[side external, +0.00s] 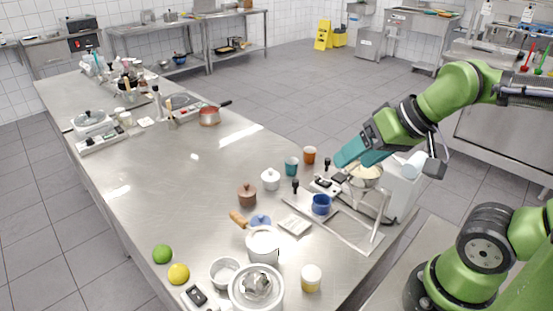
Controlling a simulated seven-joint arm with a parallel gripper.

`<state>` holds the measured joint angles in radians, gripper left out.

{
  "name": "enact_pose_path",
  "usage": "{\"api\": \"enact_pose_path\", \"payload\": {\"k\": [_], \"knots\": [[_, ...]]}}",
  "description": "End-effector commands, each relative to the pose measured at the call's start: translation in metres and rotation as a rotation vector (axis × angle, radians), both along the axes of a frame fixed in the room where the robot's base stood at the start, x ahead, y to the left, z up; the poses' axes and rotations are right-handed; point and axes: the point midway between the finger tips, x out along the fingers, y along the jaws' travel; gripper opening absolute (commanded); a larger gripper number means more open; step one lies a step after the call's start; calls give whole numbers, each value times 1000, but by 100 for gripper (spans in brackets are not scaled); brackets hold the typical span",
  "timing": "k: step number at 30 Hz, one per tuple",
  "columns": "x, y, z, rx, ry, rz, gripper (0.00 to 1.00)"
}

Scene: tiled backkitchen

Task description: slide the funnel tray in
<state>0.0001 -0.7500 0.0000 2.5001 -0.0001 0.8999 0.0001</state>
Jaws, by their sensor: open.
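A pale, wide funnel-shaped bowl (366,174) sits at the top of a white machine (402,192) at the right end of the steel table. I take it to be the funnel tray; how far it is in cannot be made out. My gripper (339,172) is open, just left of the bowl and above a small black-and-white device (326,186). The fingers are small and partly lost against the objects behind. I cannot tell whether they touch anything, and I see nothing held.
The table's middle (190,185) is mostly clear.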

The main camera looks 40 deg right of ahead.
Motion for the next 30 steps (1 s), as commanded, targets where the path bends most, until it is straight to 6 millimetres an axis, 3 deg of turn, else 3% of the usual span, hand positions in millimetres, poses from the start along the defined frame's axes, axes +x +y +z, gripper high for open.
{"api": "enact_pose_path", "payload": {"k": [1,3,5,8,13,24,27,30], "knots": [[0,0,-1,0,4,-1,60],[2,-1,-6,1,27,-4,49],[6,-2,-12,1,58,-8,48],[25,-6,-15,-10,115,-13,48],[72,-19,-18,-103,233,92,48],[183,-60,-52,-372,458,641,48],[204,-69,-57,-433,483,819,48],[213,-73,-48,-480,474,952,48]]}}
